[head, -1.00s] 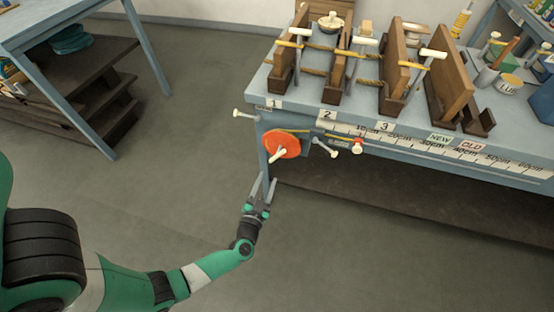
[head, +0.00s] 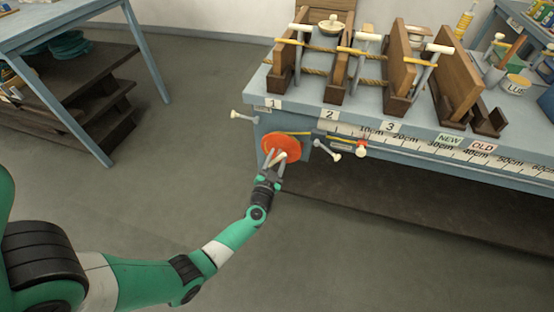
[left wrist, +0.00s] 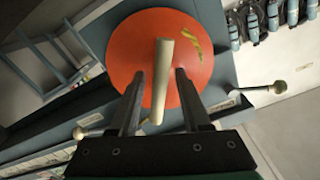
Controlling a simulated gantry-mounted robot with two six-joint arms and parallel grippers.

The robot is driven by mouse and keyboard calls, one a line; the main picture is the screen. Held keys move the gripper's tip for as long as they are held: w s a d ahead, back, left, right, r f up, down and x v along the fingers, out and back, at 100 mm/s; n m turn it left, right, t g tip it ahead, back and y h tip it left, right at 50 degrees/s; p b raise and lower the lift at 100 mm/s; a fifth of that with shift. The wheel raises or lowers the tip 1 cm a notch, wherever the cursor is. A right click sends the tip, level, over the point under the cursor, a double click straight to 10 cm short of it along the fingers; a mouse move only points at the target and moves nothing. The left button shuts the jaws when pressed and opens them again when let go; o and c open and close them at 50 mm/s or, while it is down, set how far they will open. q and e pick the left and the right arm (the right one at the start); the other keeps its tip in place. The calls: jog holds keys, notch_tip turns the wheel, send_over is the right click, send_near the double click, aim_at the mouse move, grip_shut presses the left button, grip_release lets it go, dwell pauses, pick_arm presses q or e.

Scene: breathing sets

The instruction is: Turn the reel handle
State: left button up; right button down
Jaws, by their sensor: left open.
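The orange reel (head: 284,143) is mounted on the front of the bench near its left end. Its pale handle (head: 280,156) sticks out from the reel's face. In the left wrist view the reel (left wrist: 135,45) fills the upper middle and the handle (left wrist: 160,85) stands between my two fingers. My left gripper (head: 276,163) is open, with one finger on each side of the handle and a gap visible on both sides. Whether the fingertips touch the reel's face cannot be told. My right gripper is not in view.
The blue bench (head: 268,88) carries wooden frames with ropes and rods. A white-knobbed lever (head: 323,150) and a red stopper (head: 361,148) are right of the reel, and another lever (head: 243,117) is at its left. The floor below is clear.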

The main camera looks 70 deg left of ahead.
pick_arm(q)
grip_shut()
jog(key=shift+r+n+p, duration=0.15)
jog(key=shift+n+p, duration=0.25)
jog(key=shift+p, duration=0.05)
jog(key=shift+n+p, duration=0.35)
jog(key=shift+n, duration=0.35)
grip_release()
